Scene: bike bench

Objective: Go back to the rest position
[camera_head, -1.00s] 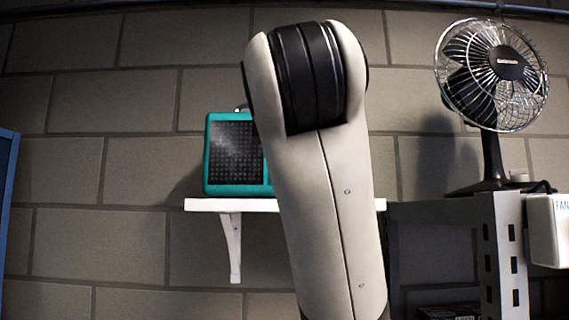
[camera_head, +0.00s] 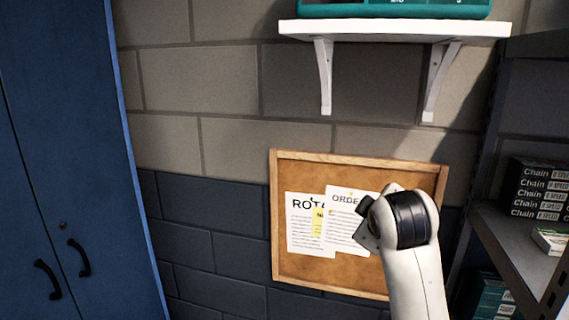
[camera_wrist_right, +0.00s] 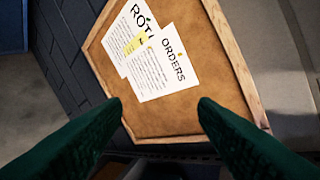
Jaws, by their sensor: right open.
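My right arm (camera_head: 415,265) comes up from the bottom right of the head view, in front of the corkboard. Its gripper is mostly hidden behind the arm there. In the right wrist view my right gripper (camera_wrist_right: 160,106) is open, its two dark green fingers wide apart with nothing between them. Past the fingers, the tilted corkboard (camera_wrist_right: 190,105) shows with its papers. My left gripper is in neither view.
A wood-framed corkboard (camera_head: 300,272) hangs on the block wall. A white shelf (camera_head: 395,30) holding a teal radio (camera_head: 400,9) is above it. A blue cabinet (camera_head: 70,150) stands left. A dark rack (camera_head: 525,245) with chain boxes (camera_head: 540,188) stands right.

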